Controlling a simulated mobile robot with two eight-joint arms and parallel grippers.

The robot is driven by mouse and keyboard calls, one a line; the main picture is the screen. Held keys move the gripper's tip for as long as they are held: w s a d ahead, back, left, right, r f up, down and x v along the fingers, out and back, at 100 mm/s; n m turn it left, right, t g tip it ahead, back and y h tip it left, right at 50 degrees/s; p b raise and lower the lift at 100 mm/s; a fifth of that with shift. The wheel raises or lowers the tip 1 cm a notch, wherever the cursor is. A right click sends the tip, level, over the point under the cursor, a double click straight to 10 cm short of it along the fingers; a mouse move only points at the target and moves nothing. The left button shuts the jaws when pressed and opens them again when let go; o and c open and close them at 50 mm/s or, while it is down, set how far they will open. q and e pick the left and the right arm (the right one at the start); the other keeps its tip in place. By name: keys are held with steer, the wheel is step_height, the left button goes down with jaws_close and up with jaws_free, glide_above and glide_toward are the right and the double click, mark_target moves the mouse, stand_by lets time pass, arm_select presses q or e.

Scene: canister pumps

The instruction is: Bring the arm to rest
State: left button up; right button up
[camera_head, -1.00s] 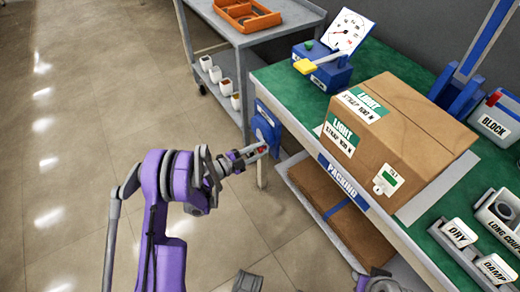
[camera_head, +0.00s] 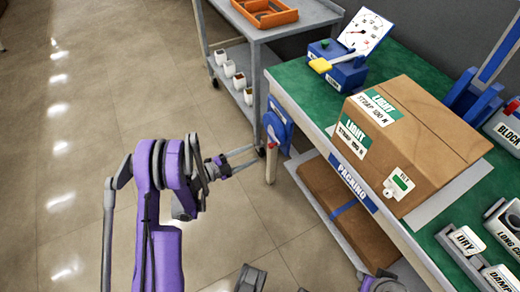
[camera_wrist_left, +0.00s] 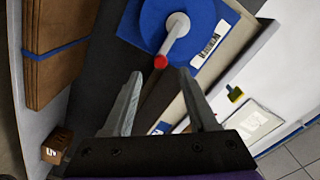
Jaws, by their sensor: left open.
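My left gripper (camera_head: 257,156) is open and empty, to the left of the blue round unit (camera_head: 278,128) on the packing table's end. A white handle with a red tip (camera_head: 271,145) sticks out from that unit. In the left wrist view the open fingers (camera_wrist_left: 159,74) point at the unit (camera_wrist_left: 165,22), and the red tip (camera_wrist_left: 161,62) shows just ahead between them, apart from both fingers as far as I can see. My purple left arm is bent, with the elbow up.
The packing table (camera_head: 308,95) carries a taped carton (camera_head: 415,130), a dial gauge (camera_head: 362,35) and labelled bins. Flat cardboard (camera_head: 345,215) lies on its lower shelf. A grey cart (camera_head: 270,35) with small cups stands behind. Open floor lies left.

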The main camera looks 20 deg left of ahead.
arm_select(q)
steer(key=shift+v, duration=0.95)
arm_select(e)
steer(key=shift+r, duration=0.1)
arm_select(q)
steer(key=shift+d, duration=0.1)
steer(key=s+d+r+n+g+y, duration=0.2)
steer(key=s+d+r+n+g, duration=0.15)
steer(key=d, duration=0.25)
steer(key=s+d+r+n+g+y, duration=0.1)
steer(key=s+d+r+n+g, duration=0.1)
steer(key=d+r+n+g, duration=0.25)
steer(key=s+r+n+g+y, duration=0.25)
steer(key=s+n+y, duration=0.65)
steer(key=s, duration=1)
step_height(320, 180, up, 23)
steer(key=n+t+h+p, duration=0.1)
steer(key=p, duration=1.9)
steer(key=shift+w+a+f+n+t, duration=0.15)
steer(key=shift+w+n+t, duration=0.15)
steer(key=shift+t, duration=0.05)
arm_select(e)
step_height(320, 180, up, 22)
steer(key=w+t, duration=0.1)
steer(key=shift+w+r, duration=0.25)
steer(key=shift+w, duration=0.05)
